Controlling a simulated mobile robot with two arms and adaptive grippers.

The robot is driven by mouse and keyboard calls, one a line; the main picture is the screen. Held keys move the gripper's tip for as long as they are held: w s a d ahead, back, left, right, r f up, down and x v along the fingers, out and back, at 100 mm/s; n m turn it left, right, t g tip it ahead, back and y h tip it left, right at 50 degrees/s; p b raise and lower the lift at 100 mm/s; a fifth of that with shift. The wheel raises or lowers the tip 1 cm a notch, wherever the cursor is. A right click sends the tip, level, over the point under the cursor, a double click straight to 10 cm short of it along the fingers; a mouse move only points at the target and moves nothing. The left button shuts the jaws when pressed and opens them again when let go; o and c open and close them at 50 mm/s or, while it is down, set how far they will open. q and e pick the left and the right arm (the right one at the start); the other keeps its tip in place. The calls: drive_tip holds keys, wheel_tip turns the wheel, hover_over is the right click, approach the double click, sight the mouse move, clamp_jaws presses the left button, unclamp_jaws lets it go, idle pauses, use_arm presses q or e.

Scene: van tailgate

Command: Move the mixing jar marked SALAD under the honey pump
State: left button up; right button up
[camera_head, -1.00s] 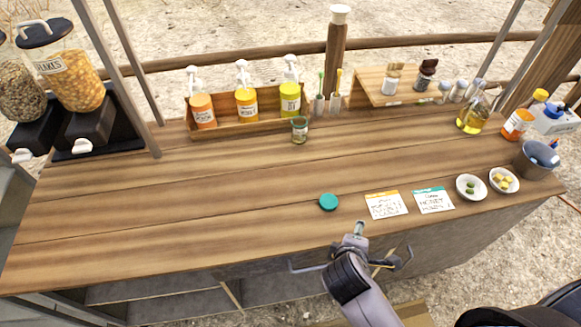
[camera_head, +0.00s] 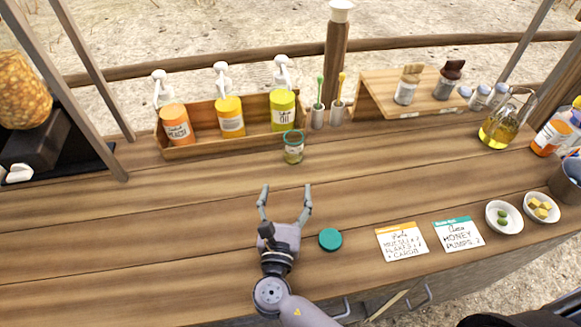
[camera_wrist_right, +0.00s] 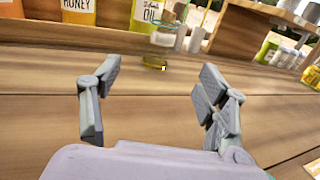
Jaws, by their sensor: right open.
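A small clear jar with a teal rim (camera_head: 293,149) stands upright on the counter in front of the yellow OIL pump bottle (camera_head: 284,112); any marking on it is too small to read. It also shows between my fingers in the wrist view (camera_wrist_right: 157,60). The middle pump bottle (camera_head: 231,118) is yellow-orange with a white pump; it reads HONEY in the wrist view (camera_wrist_right: 78,10). My right gripper (camera_head: 286,189) is open and empty, low over the counter in front of the jar, pointing at it and apart from it. My left gripper is not in view.
A wooden rack (camera_head: 203,135) holds the pump bottles, with an orange one (camera_head: 177,127) at left. A teal lid (camera_head: 330,239) lies right of my gripper. Two cards (camera_head: 402,243) and two small bowls (camera_head: 504,218) are further right. The counter's left half is clear.

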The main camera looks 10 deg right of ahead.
approach(292, 151)
drive_tip(key=shift+w+d+r+p, duration=0.15)
drive_tip(key=shift+w+r+p, duration=0.15)
drive_tip(key=shift+w+p, duration=0.15)
drive_tip(key=p+x, duration=0.1)
drive_tip(key=x, duration=0.9)
drive_tip(key=shift+w+d+f, duration=0.15)
drive_tip(key=shift+w+f, duration=0.05)
drive_tip(key=shift+w, duration=0.05)
drive_tip(key=shift+w+d, duration=0.1)
drive_tip(key=shift+w, duration=0.45)
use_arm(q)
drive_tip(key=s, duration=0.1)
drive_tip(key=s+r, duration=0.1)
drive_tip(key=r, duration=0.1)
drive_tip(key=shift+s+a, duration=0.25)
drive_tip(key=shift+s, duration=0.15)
use_arm(e)
drive_tip(key=shift+c, duration=0.2)
